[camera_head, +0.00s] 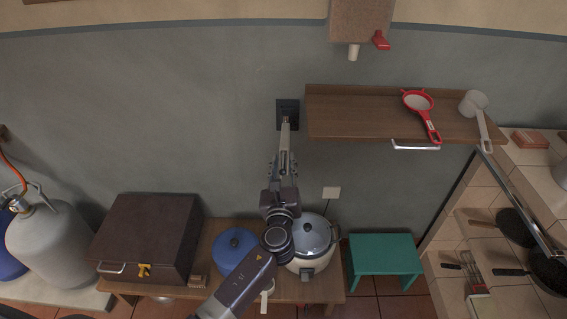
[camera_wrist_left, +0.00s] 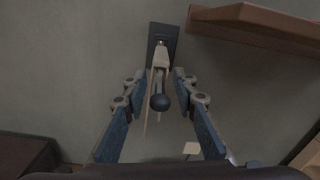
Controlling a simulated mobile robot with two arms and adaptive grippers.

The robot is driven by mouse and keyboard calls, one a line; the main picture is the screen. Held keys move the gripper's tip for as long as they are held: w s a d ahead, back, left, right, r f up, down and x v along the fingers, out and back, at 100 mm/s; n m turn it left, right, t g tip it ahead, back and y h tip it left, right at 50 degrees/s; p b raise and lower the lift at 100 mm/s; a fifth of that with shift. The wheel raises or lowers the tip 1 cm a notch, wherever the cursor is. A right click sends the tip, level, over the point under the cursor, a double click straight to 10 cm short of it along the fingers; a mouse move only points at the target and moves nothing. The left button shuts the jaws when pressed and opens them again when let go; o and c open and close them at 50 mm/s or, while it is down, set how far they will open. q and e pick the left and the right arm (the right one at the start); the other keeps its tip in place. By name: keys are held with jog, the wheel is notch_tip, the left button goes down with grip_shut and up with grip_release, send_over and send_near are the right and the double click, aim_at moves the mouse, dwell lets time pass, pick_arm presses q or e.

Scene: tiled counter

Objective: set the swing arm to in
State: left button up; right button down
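In the head view the wall plate (camera_head: 288,106) is left of the wooden shelf, and my gripper covers much of the bar. My left gripper (camera_head: 284,160) reaches up to it. In the left wrist view its fingers (camera_wrist_left: 160,108) are spread on either side of the knob, with gaps visible on both sides. My right gripper is not in view.
The wooden shelf (camera_head: 360,112) with a red strainer (camera_head: 419,104) is close to the right of the swing arm. Below are a rice cooker (camera_head: 312,235), a blue pot lid (camera_head: 236,248) and a dark box (camera_head: 150,232). The wall to the left is bare.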

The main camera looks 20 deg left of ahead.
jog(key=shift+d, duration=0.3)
pick_arm(q)
grip_shut()
